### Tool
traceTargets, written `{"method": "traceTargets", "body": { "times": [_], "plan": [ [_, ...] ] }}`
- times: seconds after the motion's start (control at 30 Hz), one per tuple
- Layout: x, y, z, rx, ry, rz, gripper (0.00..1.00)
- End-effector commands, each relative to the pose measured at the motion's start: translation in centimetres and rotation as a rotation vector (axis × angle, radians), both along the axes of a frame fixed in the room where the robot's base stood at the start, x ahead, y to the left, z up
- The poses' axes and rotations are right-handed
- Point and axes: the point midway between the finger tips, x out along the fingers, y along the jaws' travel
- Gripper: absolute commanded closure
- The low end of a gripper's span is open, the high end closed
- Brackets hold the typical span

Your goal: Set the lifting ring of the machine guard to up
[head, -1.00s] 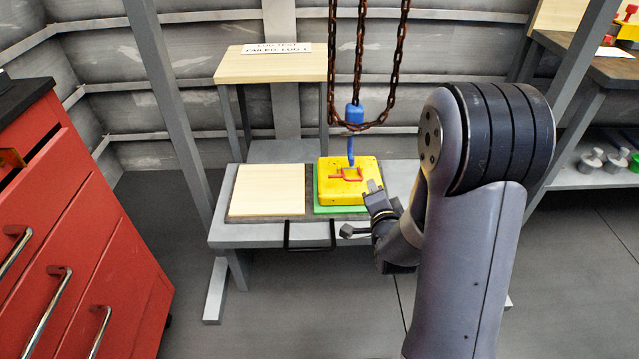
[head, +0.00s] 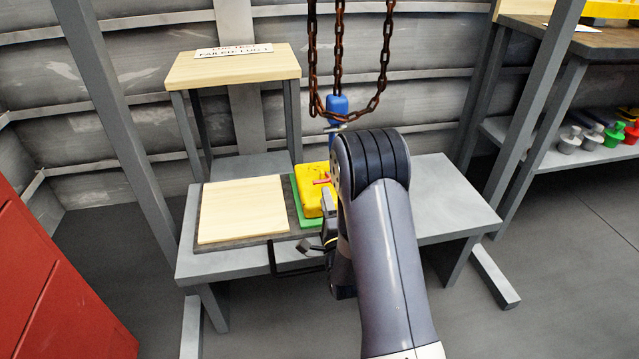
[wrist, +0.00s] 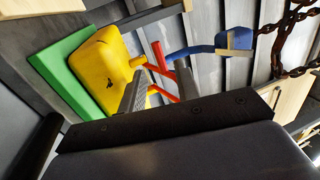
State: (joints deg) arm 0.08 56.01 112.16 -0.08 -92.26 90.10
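The machine guard is a yellow block (head: 312,192) on a green pad (head: 299,214), partly hidden by my arm in the head view. In the wrist view the yellow block (wrist: 108,68) fills the left, with the green pad (wrist: 62,72) behind it. Its red lifting ring (wrist: 160,58) juts from the block's face; I cannot tell its exact angle. My gripper (wrist: 159,84) is close by, its two grey fingers apart on either side of red parts of the ring. I cannot tell whether they touch it. In the head view my gripper (head: 329,222) is beside the block.
A blue hook (head: 337,108) on rusty chains (head: 312,65) hangs over the guard; in the wrist view the blue hook (wrist: 207,48) is close to the ring. A wooden board (head: 242,208) lies left on the grey bench (head: 450,205). A red cabinet (head: 50,280) stands at left.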

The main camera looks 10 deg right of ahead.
Motion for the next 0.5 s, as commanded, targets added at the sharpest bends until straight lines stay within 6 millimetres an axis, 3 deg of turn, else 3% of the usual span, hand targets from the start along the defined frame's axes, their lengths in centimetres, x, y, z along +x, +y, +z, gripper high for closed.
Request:
{"method": "traceTargets", "body": {
  "times": [0.2, 0.5],
  "plan": [
    [4.0, 0.0, 1.0, -0.001, -0.004, 0.000, 0.69],
    [6.5, 0.0, 1.6, -0.001, 0.000, 0.000, 0.69]
  ]
}}
